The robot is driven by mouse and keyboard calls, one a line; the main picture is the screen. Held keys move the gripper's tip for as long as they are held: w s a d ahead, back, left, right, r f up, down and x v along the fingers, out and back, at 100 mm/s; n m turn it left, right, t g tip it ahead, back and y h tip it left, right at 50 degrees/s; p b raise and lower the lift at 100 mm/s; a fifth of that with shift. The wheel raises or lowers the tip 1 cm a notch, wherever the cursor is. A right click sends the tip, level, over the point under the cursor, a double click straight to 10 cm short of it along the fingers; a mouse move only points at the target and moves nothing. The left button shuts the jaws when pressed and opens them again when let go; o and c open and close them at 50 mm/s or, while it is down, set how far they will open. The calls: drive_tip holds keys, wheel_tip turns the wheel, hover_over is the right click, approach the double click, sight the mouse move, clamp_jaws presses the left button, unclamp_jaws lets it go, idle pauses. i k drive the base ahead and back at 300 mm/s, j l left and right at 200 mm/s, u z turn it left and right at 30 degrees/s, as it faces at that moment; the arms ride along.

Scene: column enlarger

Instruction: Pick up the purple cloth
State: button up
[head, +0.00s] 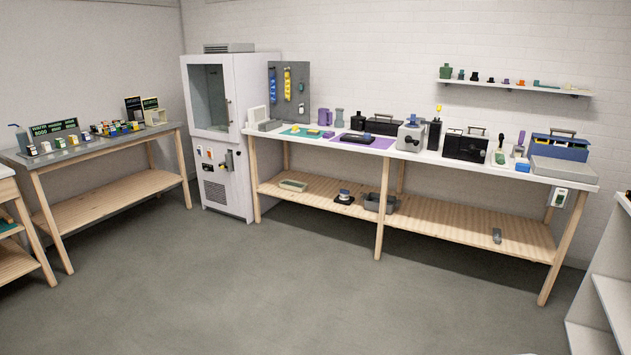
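A flat purple sheet (382,144) lies on the white top of the long workbench (430,157), left of its middle. A dark flat device lies on part of it. A small purple item (328,135) lies just left of the sheet, at the edge of a teal mat (292,131). At this size I cannot tell which of the two is the cloth. My gripper is not in view.
A tall grey cabinet (225,185) stands left of the workbench. A metal box (410,136) and black cases crowd the top to the right. Another table (110,145) with small items stands at the left. The grey floor (270,290) in front is clear.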

sight(327, 135)
drive_tip(key=i+l, duration=0.1)
drive_tip(key=i, duration=3.1)
drive_tip(key=i+j+z, duration=0.1)
drive_tip(key=i+j, duration=0.2)
drive_tip(key=i, duration=0.35)
drive_tip(key=i+j, duration=0.3)
drive_tip(key=i, duration=0.3)
drive_tip(key=i+j+z, duration=0.15)
drive_tip(key=i+j, duration=0.15)
drive_tip(key=i, duration=0.35)
drive_tip(key=i+j+z, duration=0.1)
drive_tip(key=i+j, duration=0.3)
drive_tip(key=i, duration=0.2)
drive_tip(key=i+j+z, duration=0.1)
drive_tip(key=i+j, duration=0.35)
drive_tip(key=i, duration=0.1)
